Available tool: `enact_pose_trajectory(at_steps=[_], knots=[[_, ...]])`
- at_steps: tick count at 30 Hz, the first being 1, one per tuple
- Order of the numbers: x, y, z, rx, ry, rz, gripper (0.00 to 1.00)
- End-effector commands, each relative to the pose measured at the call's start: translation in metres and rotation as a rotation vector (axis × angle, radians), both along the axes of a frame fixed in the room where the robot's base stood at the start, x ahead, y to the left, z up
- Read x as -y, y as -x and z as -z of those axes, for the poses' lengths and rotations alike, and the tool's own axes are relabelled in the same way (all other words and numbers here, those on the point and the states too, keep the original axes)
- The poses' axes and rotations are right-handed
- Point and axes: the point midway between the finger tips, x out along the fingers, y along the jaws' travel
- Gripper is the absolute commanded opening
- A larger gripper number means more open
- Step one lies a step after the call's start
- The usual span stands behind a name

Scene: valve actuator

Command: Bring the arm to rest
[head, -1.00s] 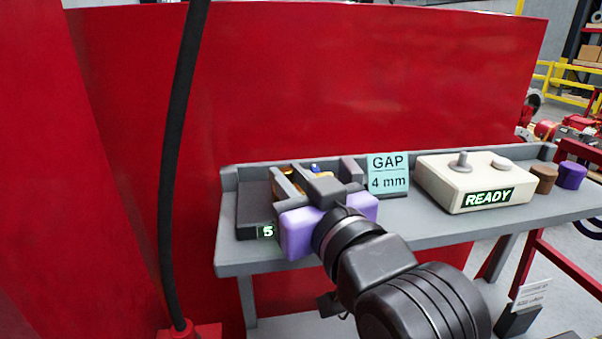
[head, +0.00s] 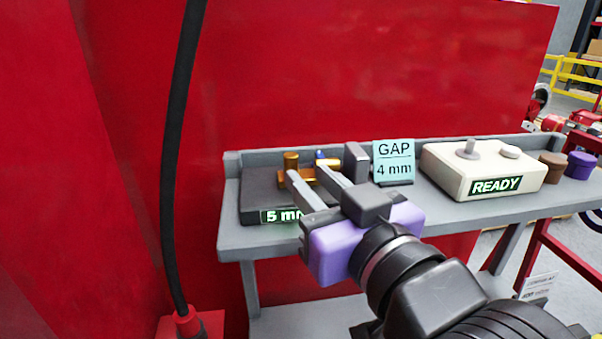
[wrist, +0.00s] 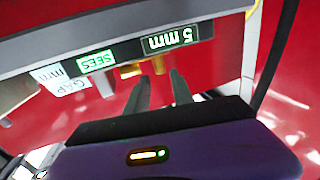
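My gripper (head: 305,182), with a purple body and two grey fingers, is in front of the shelf's left part. Its fingers are apart and nothing shows held between them. It also shows in the wrist view (wrist: 158,80). A brass valve piece (head: 292,164) with a small blue part stands on a dark block just beyond the fingertips; the fingers partly cover it. The block's display (head: 280,215) reads "5 mm", its end hidden by my gripper; it shows upside down in the wrist view (wrist: 170,38).
A teal card (head: 394,160) reads "GAP 4 mm". A cream box (head: 470,170) with two knobs reads "READY". Brown (head: 552,166) and purple (head: 580,165) round pieces stand at the right end of the grey shelf (head: 240,240). A black cable (head: 178,150) hangs at left before red panels.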

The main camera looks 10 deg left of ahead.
Motion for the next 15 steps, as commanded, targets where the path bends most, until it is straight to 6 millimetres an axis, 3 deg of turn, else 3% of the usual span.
enact_pose_trajectory(at_steps=[6,15], knots=[[0.01,0.016,0.0,0.0,0.0,0.0,0.28],[0.011,0.018,0.0,-0.001,0.001,0.0,0.28]])
